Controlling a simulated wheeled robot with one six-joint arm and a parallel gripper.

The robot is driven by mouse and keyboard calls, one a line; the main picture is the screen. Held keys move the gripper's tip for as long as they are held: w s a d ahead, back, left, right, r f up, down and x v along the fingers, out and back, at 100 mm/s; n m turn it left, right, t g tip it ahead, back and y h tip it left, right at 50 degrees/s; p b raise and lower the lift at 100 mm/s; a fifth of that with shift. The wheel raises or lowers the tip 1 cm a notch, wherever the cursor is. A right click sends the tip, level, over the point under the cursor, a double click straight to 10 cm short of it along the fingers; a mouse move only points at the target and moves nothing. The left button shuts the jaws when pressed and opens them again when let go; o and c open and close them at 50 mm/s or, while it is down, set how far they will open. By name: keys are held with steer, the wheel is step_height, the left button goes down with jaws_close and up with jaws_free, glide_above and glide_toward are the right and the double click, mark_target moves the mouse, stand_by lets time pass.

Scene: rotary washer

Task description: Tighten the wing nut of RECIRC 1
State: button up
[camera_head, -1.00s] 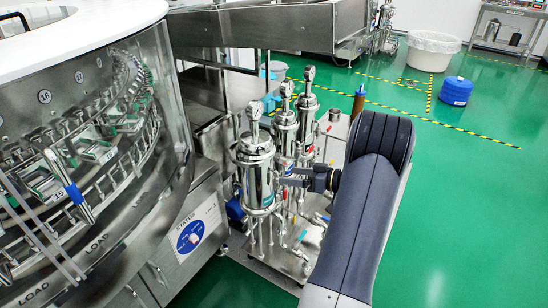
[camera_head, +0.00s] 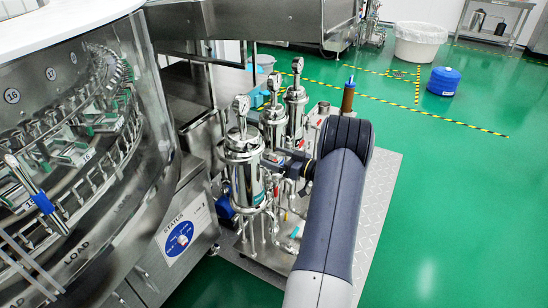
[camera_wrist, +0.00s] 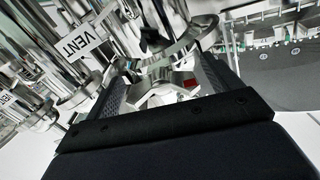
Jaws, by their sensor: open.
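Three shiny filter housings with gauges on top stand in a row in the head view: a front one (camera_head: 244,172), a middle one (camera_head: 273,126) and a back one (camera_head: 295,108). My gripper (camera_head: 283,164) is beside the front and middle housings, partly hidden by my arm. In the wrist view my gripper (camera_wrist: 166,72) is open, its dark textured fingers apart. A silver wing-shaped metal part (camera_wrist: 165,90), apparently a wing nut, shows between them; contact cannot be told. I cannot read a RECIRC 1 label. A VENT tag (camera_wrist: 82,48) hangs to the left.
The rotary washer (camera_head: 75,150) fills the left side, with a blue STATUS dial (camera_head: 179,239) low on its cabinet. Pipes and valves crowd the metal skid (camera_head: 375,190). A blue drum (camera_head: 443,83) and white tub (camera_head: 419,42) stand behind. Green floor on the right is clear.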

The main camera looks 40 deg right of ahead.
steer(key=shift+w+a, duration=0.2)
steer(key=shift+w, duration=0.15)
steer(key=shift+c, duration=0.3)
steer(key=c, duration=0.9)
